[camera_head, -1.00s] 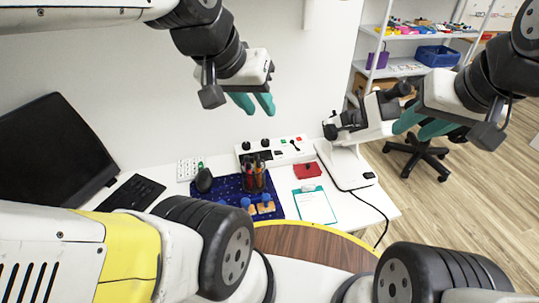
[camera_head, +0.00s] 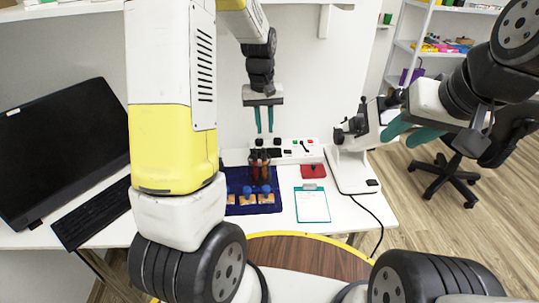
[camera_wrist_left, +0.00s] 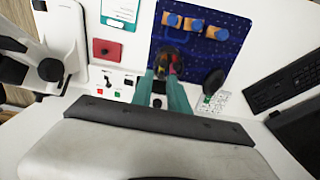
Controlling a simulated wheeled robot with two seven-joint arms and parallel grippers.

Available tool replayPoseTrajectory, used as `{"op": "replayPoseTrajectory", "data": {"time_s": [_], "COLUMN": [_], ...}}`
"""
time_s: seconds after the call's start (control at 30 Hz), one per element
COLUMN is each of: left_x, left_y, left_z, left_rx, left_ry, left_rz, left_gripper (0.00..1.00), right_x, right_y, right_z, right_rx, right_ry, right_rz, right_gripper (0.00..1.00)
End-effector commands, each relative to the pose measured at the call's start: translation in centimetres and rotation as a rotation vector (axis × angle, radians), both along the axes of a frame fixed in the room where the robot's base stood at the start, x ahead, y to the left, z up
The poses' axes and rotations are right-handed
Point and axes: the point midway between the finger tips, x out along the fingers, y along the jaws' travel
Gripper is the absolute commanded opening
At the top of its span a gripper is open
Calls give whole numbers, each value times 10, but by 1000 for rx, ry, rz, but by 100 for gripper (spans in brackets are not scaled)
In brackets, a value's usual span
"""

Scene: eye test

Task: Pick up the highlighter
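A dark pen cup (camera_head: 260,165) stands on the blue mat (camera_head: 268,209) on the white desk. It holds several pens with red, orange and greenish tops, clearer in the left wrist view (camera_wrist_left: 170,62). I cannot tell which one is the highlighter. My left gripper (camera_head: 264,127) points down with its teal fingers apart and empty, above and behind the cup in the head view. In the left wrist view its fingertips (camera_wrist_left: 164,77) appear close to the cup's edge. My right gripper (camera_head: 408,133) is open and empty, off to the right near the microscope.
Blue-knobbed wooden blocks (camera_head: 247,197) lie in front of the cup. A red box (camera_head: 313,171), a clipboard (camera_head: 312,205) and a white microscope (camera_head: 352,165) stand to the right. A white panel with buttons (camera_head: 300,151) lies behind. A monitor (camera_head: 60,150) and keyboard (camera_head: 90,215) are left.

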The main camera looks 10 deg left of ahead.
Motion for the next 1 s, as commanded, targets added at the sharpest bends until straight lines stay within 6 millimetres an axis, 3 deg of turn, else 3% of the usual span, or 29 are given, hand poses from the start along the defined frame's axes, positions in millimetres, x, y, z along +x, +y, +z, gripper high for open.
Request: {"op": "replayPoseTrajectory", "data": {"time_s": [0.1, 0.57, 0.8, 1.0], "left_x": [12, 17, 18, 18], "left_y": [1, 3, 4, 4], "left_z": [-28, -77, -112, -120], "left_rx": [23, 36, 35, 35], "left_ry": [41, 61, 60, 57], "left_rz": [18, 29, 28, 28], "left_gripper": [20, 20, 20, 20], "right_x": [0, 0, 0, 0], "right_y": [0, 0, 0, 0], "right_z": [0, 0, 0, 0], "right_rx": [0, 0, 0, 0], "right_ry": [0, 0, 0, 0], "right_rz": [0, 0, 0, 0], "right_gripper": [36, 36, 36, 36]}}
